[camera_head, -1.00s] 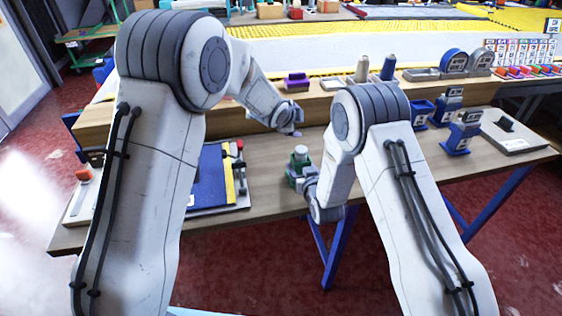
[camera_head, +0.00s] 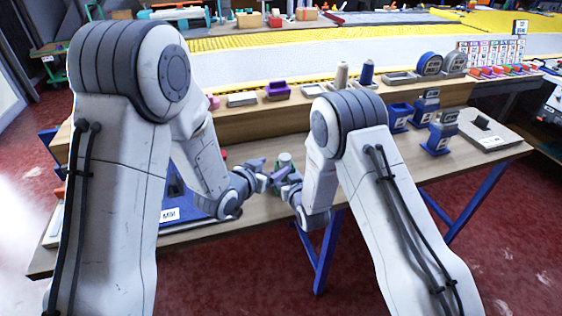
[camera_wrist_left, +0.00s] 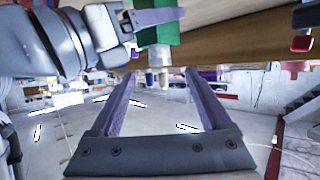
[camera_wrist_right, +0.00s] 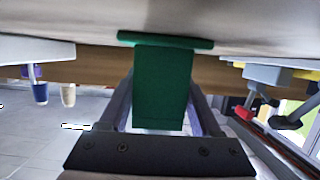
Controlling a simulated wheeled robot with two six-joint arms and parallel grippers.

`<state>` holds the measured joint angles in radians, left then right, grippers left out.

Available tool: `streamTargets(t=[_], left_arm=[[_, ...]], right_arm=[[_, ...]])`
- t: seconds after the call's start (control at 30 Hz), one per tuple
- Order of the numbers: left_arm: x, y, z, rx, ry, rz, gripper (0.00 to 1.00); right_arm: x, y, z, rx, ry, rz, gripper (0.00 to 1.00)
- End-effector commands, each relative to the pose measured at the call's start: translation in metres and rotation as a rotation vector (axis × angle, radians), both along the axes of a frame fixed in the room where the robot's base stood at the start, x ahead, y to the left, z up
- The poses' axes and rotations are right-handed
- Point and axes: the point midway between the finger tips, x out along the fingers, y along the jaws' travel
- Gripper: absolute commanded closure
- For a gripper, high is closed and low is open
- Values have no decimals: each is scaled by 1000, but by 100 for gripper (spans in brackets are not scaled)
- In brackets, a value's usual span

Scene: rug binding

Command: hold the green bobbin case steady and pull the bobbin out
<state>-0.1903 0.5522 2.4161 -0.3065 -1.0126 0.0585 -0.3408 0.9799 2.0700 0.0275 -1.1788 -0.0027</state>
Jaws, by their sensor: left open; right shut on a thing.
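The green bobbin case (camera_wrist_right: 163,92) stands on the table near its front edge, its wide foot on the tabletop. My right gripper (camera_wrist_right: 160,105) is shut on the case, one finger on each side. The pale bobbin (camera_wrist_left: 158,58) sticks out of the case's upper end; the left wrist view shows it upside down. My left gripper (camera_wrist_left: 160,75) is open, its two fingers either side of the bobbin's line and apart from it. In the head view the left gripper (camera_head: 266,171) is close beside the case, which is largely hidden by both grippers.
A wooden shelf (camera_head: 240,115) runs along the table's back, with a purple block (camera_head: 277,90) and thread cones (camera_head: 366,73). Blue holders (camera_head: 440,135) stand at the right, with a grey plate (camera_head: 488,138) beyond. A blue pad lies left, partly behind my left arm.

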Motion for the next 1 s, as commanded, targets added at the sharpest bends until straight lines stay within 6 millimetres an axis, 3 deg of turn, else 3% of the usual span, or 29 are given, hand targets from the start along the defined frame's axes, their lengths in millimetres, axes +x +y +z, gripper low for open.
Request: streamTargets(t=[0.4,0.87,0.93,1.0], left_arm=[[60,-31,-28,1,0,0,19],[71,-37,-33,2,0,-1,19],[71,-36,-33,2,0,-1,38],[71,-36,-33,2,0,-1,65]], right_arm=[[0,0,1,1,-3,0,100],[0,0,1,1,-3,0,100],[0,0,1,1,-3,0,100],[0,0,1,1,-3,0,100]])
